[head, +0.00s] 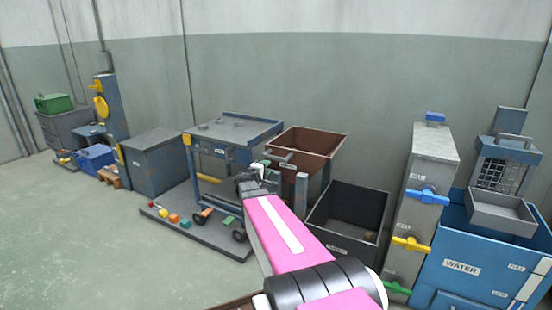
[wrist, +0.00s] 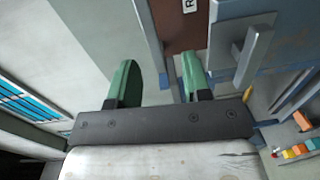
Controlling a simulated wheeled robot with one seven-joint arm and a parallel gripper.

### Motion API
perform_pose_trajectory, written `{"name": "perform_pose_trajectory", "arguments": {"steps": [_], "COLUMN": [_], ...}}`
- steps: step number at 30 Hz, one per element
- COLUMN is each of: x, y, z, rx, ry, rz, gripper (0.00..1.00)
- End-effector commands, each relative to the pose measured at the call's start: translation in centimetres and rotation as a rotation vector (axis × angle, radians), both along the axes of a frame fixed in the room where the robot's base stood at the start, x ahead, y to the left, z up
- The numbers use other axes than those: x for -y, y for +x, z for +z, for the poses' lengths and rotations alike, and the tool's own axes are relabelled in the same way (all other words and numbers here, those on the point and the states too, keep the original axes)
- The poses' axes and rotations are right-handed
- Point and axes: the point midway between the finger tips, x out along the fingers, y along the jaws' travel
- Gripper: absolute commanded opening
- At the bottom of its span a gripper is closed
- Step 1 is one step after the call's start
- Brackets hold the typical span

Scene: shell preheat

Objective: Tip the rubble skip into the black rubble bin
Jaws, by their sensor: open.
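The brown, open-topped rubble skip (head: 318,138) stands against the wall, right of a blue cart. In the wrist view a brown panel with a partly cut-off label (wrist: 178,22) shows at the top, probably the skip. The black rubble bin (head: 343,246) stands open to the right of the skip, with a small brownish lump inside. In the head view my gripper (head: 259,172) is in front of the cart and skip, partly hidden by my arm. A grey bar handle (wrist: 252,48) is right of the fingers.
The blue cart (head: 235,128) stands left of the skip on a grey platform with small coloured blocks. A grey pillar (head: 430,165) with coloured valves and a blue water tank (head: 470,250) stand at right. Floor is clear at lower left.

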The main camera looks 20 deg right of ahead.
Motion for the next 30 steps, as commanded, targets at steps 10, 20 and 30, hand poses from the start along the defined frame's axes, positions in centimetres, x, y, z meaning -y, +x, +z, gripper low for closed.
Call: {"name": "perform_pose_trajectory", "arguments": {"steps": [10, 20, 30], "x": [0.9, 4.7, 8.5], "y": [1.8, 4.9, 7.7], "z": [1.0, 0.9, 0.9], "rx": [0.002, 0.002, 0.002], "ry": [-0.068, -0.067, -0.067], "rz": [0.034, 0.032, 0.033], "gripper": [0.45, 0.45, 0.45]}}
